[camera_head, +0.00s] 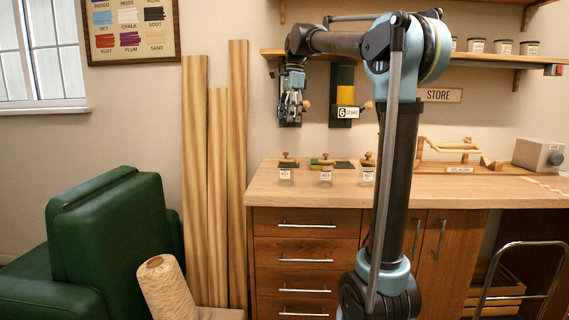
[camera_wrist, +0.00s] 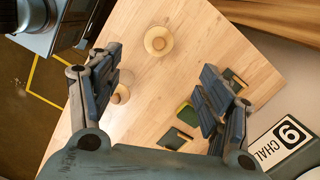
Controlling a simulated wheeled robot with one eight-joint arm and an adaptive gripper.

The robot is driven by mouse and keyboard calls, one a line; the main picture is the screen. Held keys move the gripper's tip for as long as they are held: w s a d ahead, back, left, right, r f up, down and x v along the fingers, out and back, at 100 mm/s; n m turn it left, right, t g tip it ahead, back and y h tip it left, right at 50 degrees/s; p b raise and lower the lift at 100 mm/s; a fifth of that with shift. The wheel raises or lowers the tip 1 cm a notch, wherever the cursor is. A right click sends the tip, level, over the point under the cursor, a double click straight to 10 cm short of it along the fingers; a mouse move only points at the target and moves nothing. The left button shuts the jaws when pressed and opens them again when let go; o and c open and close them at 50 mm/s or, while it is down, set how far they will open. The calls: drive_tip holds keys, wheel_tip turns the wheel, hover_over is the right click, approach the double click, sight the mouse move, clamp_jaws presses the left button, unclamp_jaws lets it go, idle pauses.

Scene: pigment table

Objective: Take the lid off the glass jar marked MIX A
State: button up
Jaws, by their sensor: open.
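Three small glass jars stand in a row on the wooden counter in the head view: a left jar (camera_head: 286,175), a middle jar (camera_head: 326,177) and a right jar (camera_head: 367,177). Each has a wooden lid with a knob and a white label too small to read surely, so I cannot tell which is MIX A. My gripper (camera_head: 291,112) hangs high above the left jar, apart from it. In the wrist view its fingers (camera_wrist: 160,77) are spread and empty. Two round wooden lids show there, one beyond the fingertips (camera_wrist: 158,41) and one partly behind the left finger (camera_wrist: 122,95).
Dark green pieces (camera_wrist: 185,115) lie flat on the counter (camera_head: 425,178). A wooden rack (camera_head: 450,150) and a grey box (camera_head: 538,154) stand at the right. A shelf (camera_head: 480,56) runs above.

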hover_over(286, 158)
drive_tip(key=f, duration=0.9)
drive_tip(key=shift+w+d, duration=0.15)
drive_tip(key=shift+w, duration=0.25)
drive_tip(key=shift+f, duration=2.6)
drive_tip(key=c, duration=0.9)
